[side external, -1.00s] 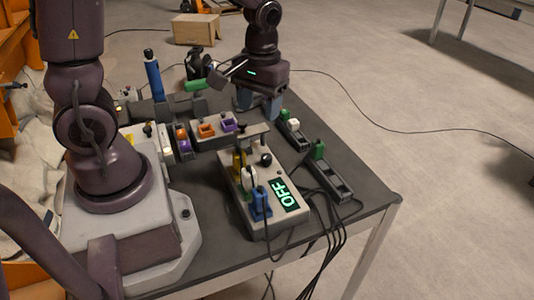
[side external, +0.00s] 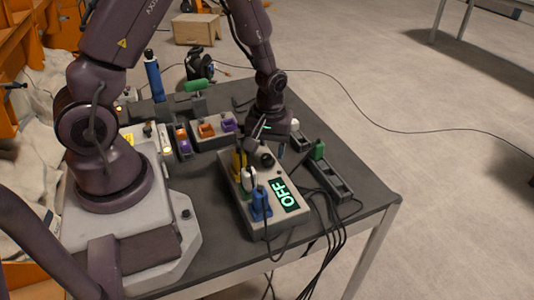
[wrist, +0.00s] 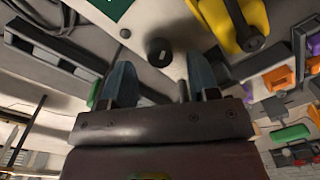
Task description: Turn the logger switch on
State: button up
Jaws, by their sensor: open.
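The grey logger box (side external: 275,222) stands on the table, and its green-lit display (side external: 287,195) reads OFF. A black round knob (side external: 266,160) sits at its far end and also shows in the wrist view (wrist: 160,51). My gripper (wrist: 160,70) is open and low over the far end of the box, just beyond the knob. A thin grey upright lever (wrist: 183,78) shows between the blue-grey fingers, nearer the right one; whether it touches is unclear.
Yellow, white and blue plugs (side external: 261,205) with cables stand along the box's left side. A dark slotted rail (side external: 333,183) with a green block (side external: 318,149) lies to the right. A grey tray (side external: 213,133) with orange and purple pieces is behind left.

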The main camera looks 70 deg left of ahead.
jog(key=shift+f, duration=1.15)
jog(key=c, duration=0.9)
jog(key=shift+m, duration=0.4)
jog(key=m, duration=0.5)
jog(key=shift+m, duration=0.4)
jog(key=m, duration=0.5)
jog(key=shift+t, duration=0.3)
jog(key=shift+m, duration=0.3)
